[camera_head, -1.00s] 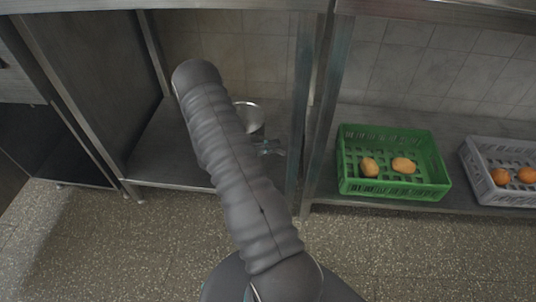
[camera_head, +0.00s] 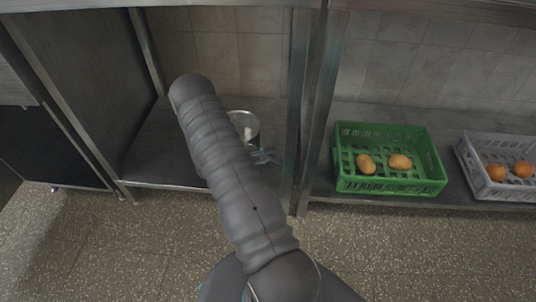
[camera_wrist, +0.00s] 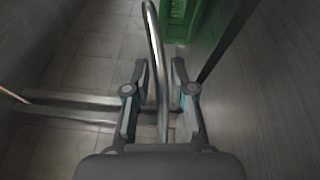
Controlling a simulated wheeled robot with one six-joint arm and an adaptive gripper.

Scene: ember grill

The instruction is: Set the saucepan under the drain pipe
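The saucepan (camera_head: 246,121) is a shiny metal pan in the left shelf bay, partly hidden behind my arm in the head view. My gripper (camera_head: 264,156) is at its front right side. In the wrist view a thin, curved bright metal strip of the saucepan (camera_wrist: 155,45) runs between the two fingers of my gripper (camera_wrist: 160,66). The fingers stand close on both sides of it; I cannot tell whether this strip is rim or handle. I cannot make out a drain pipe in either view.
A green crate (camera_head: 436,171) with potato-like items stands on the right shelf, and a grey crate (camera_head: 466,160) with orange items stands farther right. A metal post (camera_head: 312,130) divides the bays. A side panel closes the left bay. The speckled floor in front is clear.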

